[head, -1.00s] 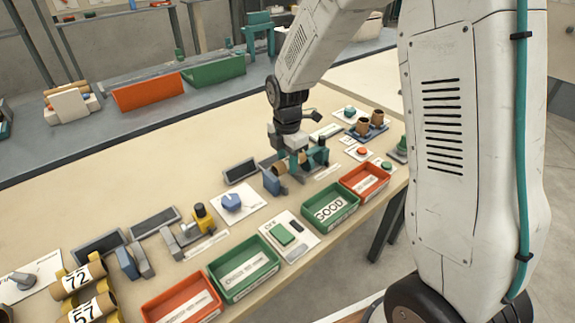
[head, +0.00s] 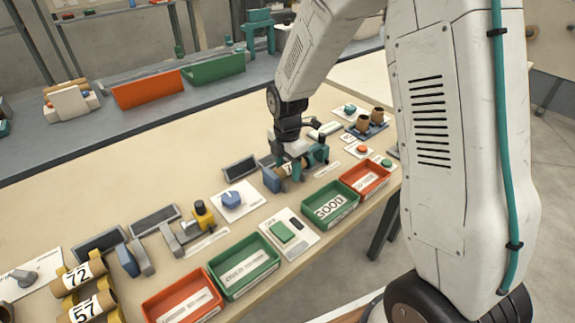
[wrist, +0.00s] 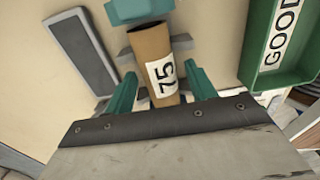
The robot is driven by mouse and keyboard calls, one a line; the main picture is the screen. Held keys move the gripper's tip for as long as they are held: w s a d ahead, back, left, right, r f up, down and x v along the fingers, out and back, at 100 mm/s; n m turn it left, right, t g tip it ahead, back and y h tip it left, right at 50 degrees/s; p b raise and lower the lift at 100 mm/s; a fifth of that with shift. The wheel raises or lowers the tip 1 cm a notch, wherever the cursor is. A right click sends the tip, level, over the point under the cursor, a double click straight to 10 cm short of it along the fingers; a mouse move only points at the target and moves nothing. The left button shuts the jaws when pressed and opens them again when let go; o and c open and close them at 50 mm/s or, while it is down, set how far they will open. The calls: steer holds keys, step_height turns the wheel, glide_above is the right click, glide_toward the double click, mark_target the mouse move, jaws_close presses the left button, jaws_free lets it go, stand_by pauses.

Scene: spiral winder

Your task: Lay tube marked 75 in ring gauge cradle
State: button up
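The brown cardboard tube marked 75 (wrist: 158,62) lies in the grey ring gauge cradle (wrist: 181,42), with its white label facing the wrist camera. It shows small and partly hidden under my gripper in the head view (head: 289,169). My gripper (wrist: 162,76) is open, with one teal finger on each side of the tube and a visible gap on both sides. I cannot tell how far down the fingers reach.
A green GOOD tray (head: 317,217) and a red tray (head: 382,180) stand in front of the gauge. A dark flat panel (head: 240,167) lies behind it to the left.

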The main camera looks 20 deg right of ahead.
mark_target(287, 165)
step_height(287, 165, up, 13)
steer(key=s+d+r+m, duration=0.2)
steer(key=s+r+m, duration=0.7)
steer(key=s, duration=0.4)
steer(key=s+d+m+t, duration=0.1)
steer(key=s+m, duration=1.1)
steer(key=s, duration=0.5)
steer(key=shift+r+m, duration=0.3)
steer(key=shift+r, duration=0.15)
